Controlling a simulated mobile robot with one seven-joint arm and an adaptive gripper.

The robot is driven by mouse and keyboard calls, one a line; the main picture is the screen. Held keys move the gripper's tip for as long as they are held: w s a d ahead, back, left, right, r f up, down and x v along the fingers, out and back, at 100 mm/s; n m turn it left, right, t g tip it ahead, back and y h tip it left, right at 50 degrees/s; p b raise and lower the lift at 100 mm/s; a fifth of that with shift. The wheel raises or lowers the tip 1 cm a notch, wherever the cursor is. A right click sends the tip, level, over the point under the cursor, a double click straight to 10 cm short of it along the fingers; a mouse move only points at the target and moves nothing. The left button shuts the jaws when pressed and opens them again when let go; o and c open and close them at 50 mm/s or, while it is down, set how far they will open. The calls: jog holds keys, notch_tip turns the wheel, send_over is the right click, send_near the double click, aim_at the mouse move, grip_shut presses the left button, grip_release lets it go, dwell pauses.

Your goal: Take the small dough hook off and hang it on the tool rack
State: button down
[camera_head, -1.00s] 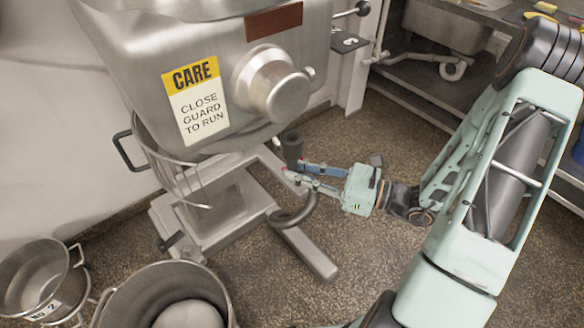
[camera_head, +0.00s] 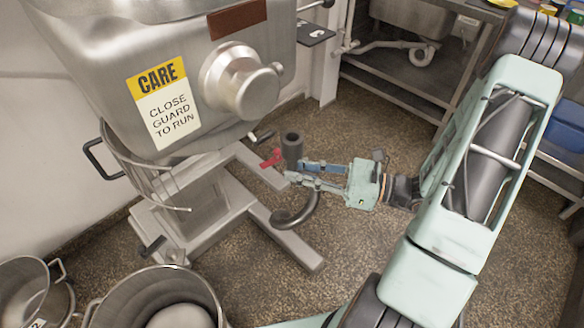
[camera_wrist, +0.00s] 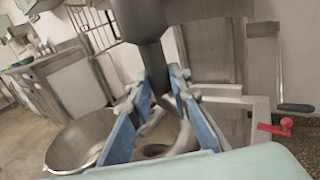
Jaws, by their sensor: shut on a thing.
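The small dough hook (camera_head: 292,146) has a dark grey sleeve at its top and a curved metal hook below. It hangs upright in my gripper (camera_head: 290,172), which is shut around its shank. In the head view the hook is in front of and to the right of the mixer (camera_head: 170,60), and its top looks free of the mixer head. In the wrist view the shank (camera_wrist: 153,62) stands between the blue fingers of my gripper (camera_wrist: 158,98), with the curl below.
A red-handled lever (camera_head: 272,158) sticks out near the hook's left side. A large steel bowl (camera_head: 150,285) stands at the front left, with a smaller pot (camera_head: 55,295) beside it. A steel table (camera_head: 425,85) stands at the back right. The speckled floor between is clear.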

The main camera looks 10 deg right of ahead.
jog(key=v, duration=1)
jog(key=shift+s+d, duration=0.2)
jog(key=shift+d, duration=0.1)
dwell(0.9)
jog(key=shift+r, duration=0.1)
dwell(0.4)
